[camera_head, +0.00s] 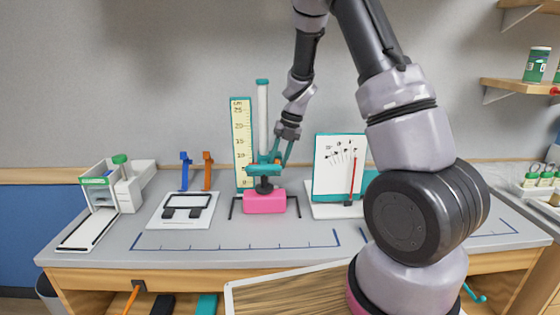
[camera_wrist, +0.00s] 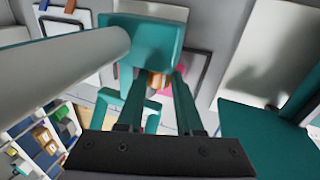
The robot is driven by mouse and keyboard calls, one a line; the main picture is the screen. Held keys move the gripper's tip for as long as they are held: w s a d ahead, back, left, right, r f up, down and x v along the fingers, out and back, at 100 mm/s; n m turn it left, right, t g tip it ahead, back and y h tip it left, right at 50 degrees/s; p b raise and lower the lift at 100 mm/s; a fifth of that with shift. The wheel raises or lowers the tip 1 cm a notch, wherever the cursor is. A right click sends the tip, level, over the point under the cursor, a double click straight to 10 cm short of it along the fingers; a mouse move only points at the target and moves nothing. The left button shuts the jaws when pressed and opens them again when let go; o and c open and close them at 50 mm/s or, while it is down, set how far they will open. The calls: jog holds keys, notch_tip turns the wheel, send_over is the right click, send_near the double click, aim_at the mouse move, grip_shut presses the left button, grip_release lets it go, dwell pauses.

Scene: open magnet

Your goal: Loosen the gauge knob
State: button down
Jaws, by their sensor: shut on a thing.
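The height gauge has a pink base (camera_head: 265,203), a white column (camera_head: 262,115) and a teal sliding block (camera_head: 264,171), and stands on the bench. A small orange-brown knob (camera_head: 278,160) shows at the side of the block. My gripper (camera_head: 284,155) is at the block's right side, its fingers around the knob. In the wrist view the teal fingers of my gripper (camera_wrist: 158,85) are shut on the knob (camera_wrist: 158,80), beside the teal block (camera_wrist: 145,38) and the thick pale column (camera_wrist: 70,68). The fingers partly hide the knob.
A yellow ruler (camera_head: 242,140) stands just behind and left of the gauge. A dial board (camera_head: 333,170) with a red pointer stands to the right. A white frame plate (camera_head: 187,211) and blue (camera_head: 185,172) and orange (camera_head: 207,172) stands are to the left. The bench front is clear.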

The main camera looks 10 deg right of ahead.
jog(key=shift+a+h, duration=0.1)
jog(key=shift+h, duration=0.5)
jog(key=c, duration=0.6)
grip_release()
jog(key=shift+o, duration=0.2)
